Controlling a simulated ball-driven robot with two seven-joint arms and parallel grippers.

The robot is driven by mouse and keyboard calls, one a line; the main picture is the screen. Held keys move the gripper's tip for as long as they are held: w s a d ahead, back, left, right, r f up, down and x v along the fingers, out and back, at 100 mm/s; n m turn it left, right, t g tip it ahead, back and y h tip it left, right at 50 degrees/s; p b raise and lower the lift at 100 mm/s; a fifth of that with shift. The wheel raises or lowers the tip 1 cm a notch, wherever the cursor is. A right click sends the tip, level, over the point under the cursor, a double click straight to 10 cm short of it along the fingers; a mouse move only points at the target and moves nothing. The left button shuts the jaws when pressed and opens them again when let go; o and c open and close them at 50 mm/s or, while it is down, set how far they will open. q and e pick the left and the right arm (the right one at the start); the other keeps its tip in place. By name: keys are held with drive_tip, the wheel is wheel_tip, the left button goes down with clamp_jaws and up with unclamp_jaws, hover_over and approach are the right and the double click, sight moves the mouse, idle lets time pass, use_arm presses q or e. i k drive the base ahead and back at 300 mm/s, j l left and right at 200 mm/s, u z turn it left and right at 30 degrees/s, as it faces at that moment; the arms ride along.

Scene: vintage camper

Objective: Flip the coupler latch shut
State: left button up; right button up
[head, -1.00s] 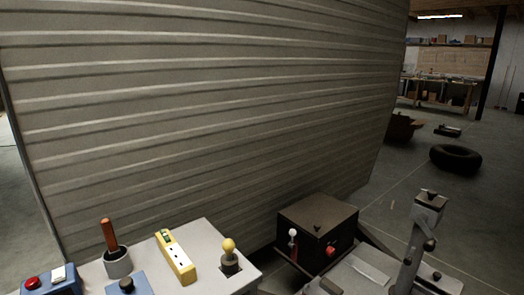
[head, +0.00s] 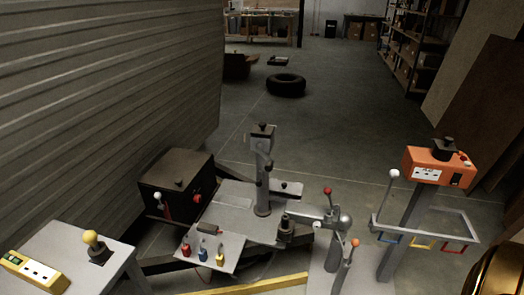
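The trailer tongue's grey deck (head: 232,208) lies in the lower middle of the head view, with dark frame rails under it. At its front end is a grey rounded metal part (head: 338,222), which looks like the coupler. A lever with a red knob (head: 327,191) stands upright at it, and a lever with an orange knob (head: 355,243) stands just in front. I cannot tell which lever is the coupler latch. Neither of my grippers shows in the head view.
A jack post (head: 263,180) stands on the deck beside a dark box (head: 175,183). An orange outlet box (head: 437,166) tops a post at right. A bench (head: 75,250) with a yellow power strip (head: 35,272) is at lower left. Open floor extends behind, with a tire (head: 286,85).

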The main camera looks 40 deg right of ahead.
sight(328, 191)
drive_tip(key=z, duration=1.75)
drive_tip(key=j+z, duration=0.15)
drive_tip(key=z, duration=0.3)
drive_tip(key=i+j, duration=0.05)
